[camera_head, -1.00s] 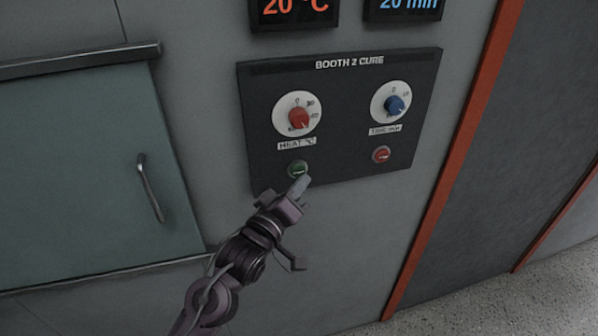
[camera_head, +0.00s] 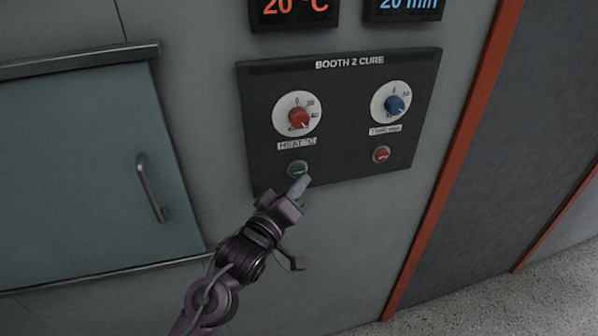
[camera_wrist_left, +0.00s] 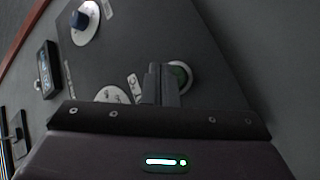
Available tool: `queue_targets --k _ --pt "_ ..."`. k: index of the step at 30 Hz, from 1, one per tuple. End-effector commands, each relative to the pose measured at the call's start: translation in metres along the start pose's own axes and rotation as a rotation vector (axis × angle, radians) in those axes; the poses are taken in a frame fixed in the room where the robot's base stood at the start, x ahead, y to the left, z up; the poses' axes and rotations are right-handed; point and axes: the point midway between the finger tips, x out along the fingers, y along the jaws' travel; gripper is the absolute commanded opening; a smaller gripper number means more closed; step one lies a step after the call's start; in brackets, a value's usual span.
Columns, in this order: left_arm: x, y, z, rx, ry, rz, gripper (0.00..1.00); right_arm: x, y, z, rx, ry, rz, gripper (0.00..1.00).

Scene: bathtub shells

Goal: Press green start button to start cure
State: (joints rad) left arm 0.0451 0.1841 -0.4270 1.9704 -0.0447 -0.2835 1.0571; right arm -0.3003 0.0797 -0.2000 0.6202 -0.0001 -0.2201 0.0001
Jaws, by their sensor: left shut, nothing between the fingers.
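The green start button (camera_head: 297,169) sits at the lower left of the black "BOOTH 2 CURE" panel (camera_head: 345,160), under the heat dial. My left gripper (camera_head: 300,185) is shut and empty, its fingertips just below and right of the button in the head view. In the left wrist view the shut fingers (camera_wrist_left: 161,84) overlap the left side of the green button (camera_wrist_left: 180,76). I cannot tell whether the fingertips touch the button. My right gripper is not in view.
A red heat dial (camera_head: 299,118), a blue time dial (camera_head: 395,105) and a red button (camera_head: 381,155) are on the same panel. Displays above read 20 °C (camera_head: 296,8) and 20 min (camera_head: 403,6). A green door with a handle (camera_head: 150,187) is at left.

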Motion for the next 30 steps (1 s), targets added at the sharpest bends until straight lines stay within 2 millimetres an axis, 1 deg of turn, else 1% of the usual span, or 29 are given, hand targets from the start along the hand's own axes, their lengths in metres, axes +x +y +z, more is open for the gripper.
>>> queue_targets --k 11,30 --pt "0.0055 -0.0029 -0.0049 0.000 0.001 0.000 0.00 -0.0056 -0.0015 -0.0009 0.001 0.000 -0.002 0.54" --pt "0.0080 -0.0054 -0.0061 0.000 0.000 0.000 0.00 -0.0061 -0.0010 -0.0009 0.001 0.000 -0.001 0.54"
